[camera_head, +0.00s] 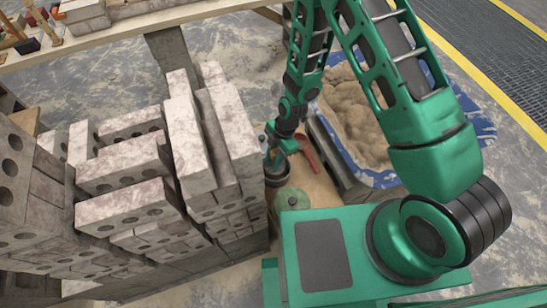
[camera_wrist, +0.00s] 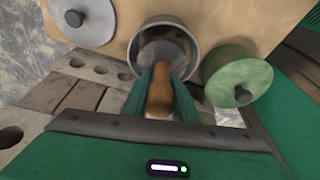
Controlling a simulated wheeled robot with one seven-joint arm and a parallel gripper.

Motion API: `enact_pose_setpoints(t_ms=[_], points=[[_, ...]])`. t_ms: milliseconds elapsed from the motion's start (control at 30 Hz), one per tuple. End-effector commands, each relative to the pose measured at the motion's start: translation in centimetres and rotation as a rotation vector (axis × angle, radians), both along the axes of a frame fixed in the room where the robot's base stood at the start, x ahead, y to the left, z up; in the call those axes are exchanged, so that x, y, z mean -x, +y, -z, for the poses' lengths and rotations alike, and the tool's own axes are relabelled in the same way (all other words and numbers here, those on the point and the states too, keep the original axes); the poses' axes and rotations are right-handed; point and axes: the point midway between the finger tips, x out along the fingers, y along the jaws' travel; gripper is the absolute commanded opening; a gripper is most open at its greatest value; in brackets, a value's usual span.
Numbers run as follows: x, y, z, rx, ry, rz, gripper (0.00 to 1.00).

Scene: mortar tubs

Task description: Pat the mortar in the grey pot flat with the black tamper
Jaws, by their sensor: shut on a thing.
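The grey pot (camera_wrist: 193,37) stands open on a tan board, and its rim shows at the top middle of the wrist view. In the head view the pot (camera_head: 278,181) is below my gripper (camera_head: 274,155). In the wrist view my gripper (camera_wrist: 159,92) is shut on a brown handle (camera_wrist: 159,100), which I take to be the black tamper's. The handle points toward the pot's mouth. The tamper's head is hidden, so I cannot tell whether it touches the mortar. The pot's inside looks grey, and the mortar's surface is not clear.
A green lidded pot (camera_wrist: 238,82) stands close right of the grey pot; a pale round lid (camera_wrist: 84,18) is at upper left. Stacked bricks (camera_head: 215,130) rise close on the left. A red tool (camera_head: 307,151) and a sand heap (camera_head: 352,112) on blue sheeting lie right.

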Motion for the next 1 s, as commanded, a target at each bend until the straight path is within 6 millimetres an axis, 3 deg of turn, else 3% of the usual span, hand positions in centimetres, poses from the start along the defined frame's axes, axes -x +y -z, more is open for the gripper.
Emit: enact_pose_setpoints(t_ms=[1000], points=[[0.0, -0.1, 4.6, 0.001, 0.001, 0.002, 0.08]])
